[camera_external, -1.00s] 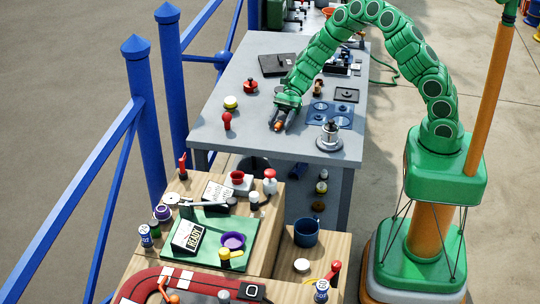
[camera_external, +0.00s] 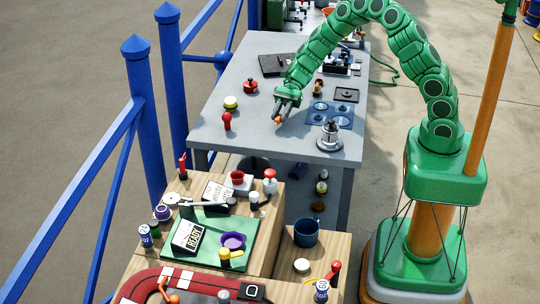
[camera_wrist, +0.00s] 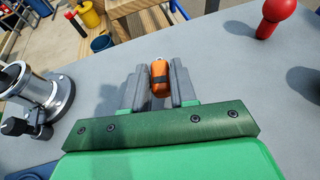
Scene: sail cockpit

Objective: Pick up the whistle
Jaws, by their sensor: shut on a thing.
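The whistle (camera_wrist: 160,81) is a small orange piece with a dark band, seen between my fingers in the wrist view. It also shows as an orange spot (camera_external: 277,120) at the fingertips in the external view. My gripper (camera_external: 281,115) is shut on it, with a grey finger on each side. The gripper (camera_wrist: 160,88) hangs over the grey table, and the whistle appears a little above the surface. Part of the whistle is hidden by the fingers.
A red knob (camera_external: 227,121) stands left of my gripper on the grey table (camera_external: 245,145). A silver device on a round base (camera_external: 330,136) stands to the right. A blue plate (camera_external: 350,116), a yellow button (camera_external: 231,102) and a red valve (camera_external: 251,86) are nearby.

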